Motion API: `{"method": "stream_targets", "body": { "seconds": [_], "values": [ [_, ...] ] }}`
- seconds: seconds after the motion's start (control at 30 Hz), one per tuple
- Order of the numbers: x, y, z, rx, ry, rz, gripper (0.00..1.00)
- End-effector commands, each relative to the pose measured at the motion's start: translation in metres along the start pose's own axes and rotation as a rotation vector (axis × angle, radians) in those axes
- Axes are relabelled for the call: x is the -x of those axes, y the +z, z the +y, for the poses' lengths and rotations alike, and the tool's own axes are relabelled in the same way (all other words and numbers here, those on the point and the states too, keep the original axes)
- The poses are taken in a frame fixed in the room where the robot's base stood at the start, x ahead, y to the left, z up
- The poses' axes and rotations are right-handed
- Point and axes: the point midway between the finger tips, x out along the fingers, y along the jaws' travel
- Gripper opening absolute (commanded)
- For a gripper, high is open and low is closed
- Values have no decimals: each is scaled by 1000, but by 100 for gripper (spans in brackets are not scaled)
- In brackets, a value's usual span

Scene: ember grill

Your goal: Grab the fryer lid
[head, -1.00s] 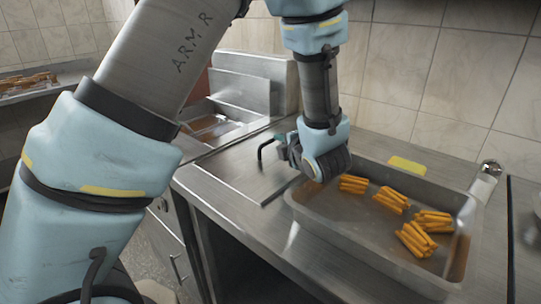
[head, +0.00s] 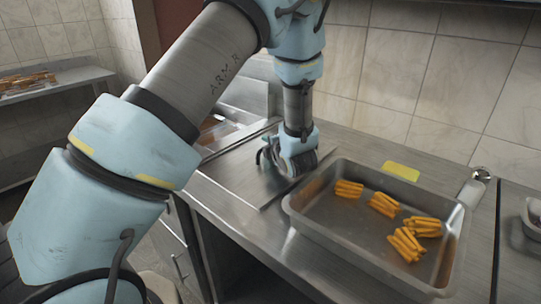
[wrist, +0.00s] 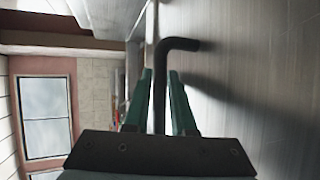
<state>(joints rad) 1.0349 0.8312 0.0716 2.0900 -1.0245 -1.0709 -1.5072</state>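The fryer lid (head: 228,178) is a flat metal plate on the counter, left of the tray. Its bent black handle (wrist: 160,85) stands out in the wrist view. My gripper (wrist: 162,88) has its two green fingers on either side of the handle, with a gap visible on each side. It is open and not clamped on the handle. In the head view my gripper (head: 264,154) is low over the lid, and my wrist hides most of the handle.
A metal tray (head: 297,212) with several bundles of fries stands right of my gripper. A yellow item (head: 401,171) lies behind it. The open fryer basin (head: 212,128) is behind the lid, partly hidden by my arm. The wall (head: 395,75) bounds the back.

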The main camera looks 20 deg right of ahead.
Motion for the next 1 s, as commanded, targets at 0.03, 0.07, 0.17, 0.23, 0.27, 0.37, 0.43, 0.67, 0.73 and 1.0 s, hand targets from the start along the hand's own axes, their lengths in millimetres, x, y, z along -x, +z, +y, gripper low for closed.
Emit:
{"method": "stream_targets", "body": {
  "seconds": [0.03, 0.07, 0.17, 0.23, 0.27, 0.37, 0.43, 0.67, 0.73, 1.0],
  "values": [
    [0, 0, 0, 0, 0, 0, 23],
    [0, 0, 0, 0, 0, 0, 23],
    [0, 0, 0, 0, 0, 0, 14],
    [0, 0, 0, 0, 0, 0, 7],
    [0, 0, 0, 0, 0, 0, 3],
    [0, 0, 0, 0, -1, 1, 0],
    [0, 0, 0, 0, -1, 1, 0],
    [0, 0, -1, -1, -1, 1, 0],
    [0, 0, -1, -1, -1, 1, 0],
    [1, 0, -1, -1, -1, 0, 0]
  ]
}}
